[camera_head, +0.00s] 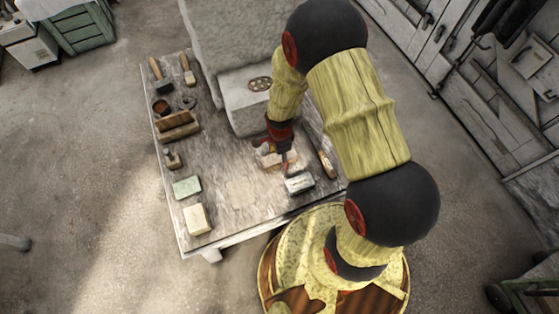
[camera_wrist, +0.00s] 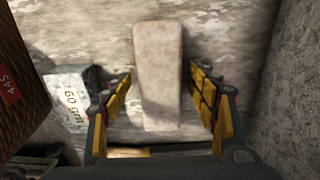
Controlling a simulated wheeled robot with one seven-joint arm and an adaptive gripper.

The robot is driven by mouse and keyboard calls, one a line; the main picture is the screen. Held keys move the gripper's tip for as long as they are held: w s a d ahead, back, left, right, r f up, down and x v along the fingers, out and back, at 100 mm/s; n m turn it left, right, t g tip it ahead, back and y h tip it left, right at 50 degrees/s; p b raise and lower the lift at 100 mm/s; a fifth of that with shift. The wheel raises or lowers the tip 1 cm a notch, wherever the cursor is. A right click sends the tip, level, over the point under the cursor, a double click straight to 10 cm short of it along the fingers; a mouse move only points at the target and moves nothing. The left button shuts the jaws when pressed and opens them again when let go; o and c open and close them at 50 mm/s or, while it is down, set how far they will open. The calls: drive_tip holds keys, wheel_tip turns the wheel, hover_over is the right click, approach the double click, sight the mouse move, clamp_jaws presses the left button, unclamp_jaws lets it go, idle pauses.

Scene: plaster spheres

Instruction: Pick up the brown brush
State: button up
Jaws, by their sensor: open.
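In the wrist view, a long pale tan block (camera_wrist: 158,70) lies between the open fingers of my gripper (camera_wrist: 163,105), with a gap on both sides. It looks like the smooth back of a brush, but I see no bristles. In the head view, my gripper (camera_head: 280,158) is low over this tan block (camera_head: 271,161), which lies on the table in front of the pale stone block and is partly hidden by the fingers. Two handled brushes, one (camera_head: 156,70) and another (camera_head: 187,68), lie at the table's far left corner.
A grey "60 grit" block (camera_head: 299,184) lies close by, also in the wrist view (camera_wrist: 72,98). A wooden-handled tool (camera_head: 327,163) lies to the right. The stone block (camera_head: 240,110) stands close behind the gripper. The table's front middle (camera_head: 240,195) is bare.

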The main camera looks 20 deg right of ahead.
drive_tip(key=shift+f, duration=0.4)
drive_tip(key=shift+r, duration=0.1)
drive_tip(key=shift+c, duration=1.1)
drive_tip(key=c, duration=1.1)
